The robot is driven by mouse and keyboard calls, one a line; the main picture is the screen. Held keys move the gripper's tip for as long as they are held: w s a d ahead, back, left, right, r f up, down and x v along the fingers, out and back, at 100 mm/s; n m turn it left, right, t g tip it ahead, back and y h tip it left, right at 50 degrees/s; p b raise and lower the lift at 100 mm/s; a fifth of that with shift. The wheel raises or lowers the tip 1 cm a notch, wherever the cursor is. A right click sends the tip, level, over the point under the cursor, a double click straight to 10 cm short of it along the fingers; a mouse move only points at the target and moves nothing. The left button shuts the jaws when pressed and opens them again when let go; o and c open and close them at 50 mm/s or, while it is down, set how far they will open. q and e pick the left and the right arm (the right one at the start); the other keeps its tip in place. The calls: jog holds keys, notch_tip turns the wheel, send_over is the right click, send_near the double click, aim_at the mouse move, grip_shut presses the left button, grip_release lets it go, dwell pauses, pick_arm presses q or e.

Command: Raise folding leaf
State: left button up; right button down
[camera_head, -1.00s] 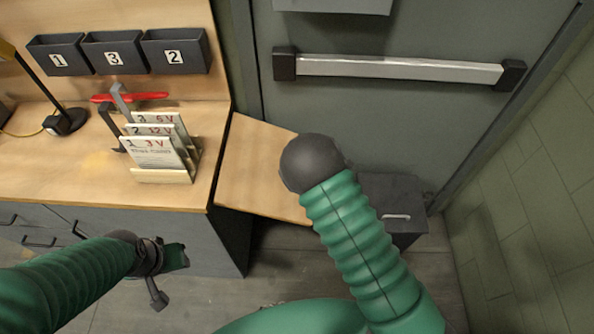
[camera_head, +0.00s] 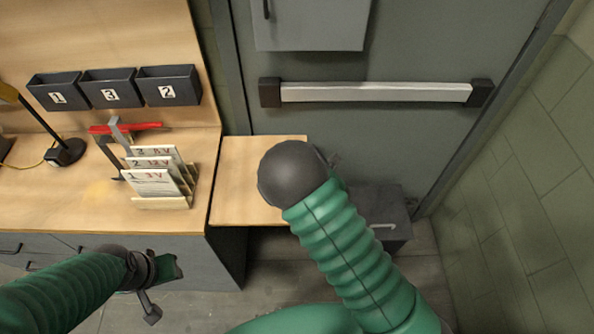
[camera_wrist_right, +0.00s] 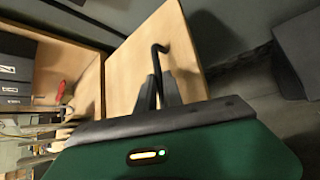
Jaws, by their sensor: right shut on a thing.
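The folding leaf (camera_head: 240,185) is a pale wooden flap at the right end of the workbench (camera_head: 95,215). It looks about level with the bench top, its left edge along the bench end. In the right wrist view, the leaf (camera_wrist_right: 125,80) fills the middle. My right gripper (camera_wrist_right: 160,88) is shut on a thin black bent handle (camera_wrist_right: 158,55) at the leaf. In the head view my right forearm hides that gripper and the leaf's right front part. My left gripper (camera_head: 165,272) hangs in front of the bench, away from the leaf; its jaws are unclear.
A grey door with a push bar (camera_head: 375,92) stands behind the leaf. A dark box (camera_head: 385,210) sits on the floor to the right. The bench carries a card holder (camera_head: 160,202), a red-handled tool (camera_head: 125,127) and a lamp (camera_head: 65,152). Numbered bins (camera_head: 110,88) hang above.

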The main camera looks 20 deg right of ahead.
jog(key=shift+w+a+r, duration=0.2)
jog(key=shift+a, duration=0.15)
jog(key=c, duration=1.7)
grip_release()
jog(key=shift+o, duration=1.1)
jog(key=shift+a, duration=0.15)
pick_arm(q)
jog(key=shift+a, duration=0.35)
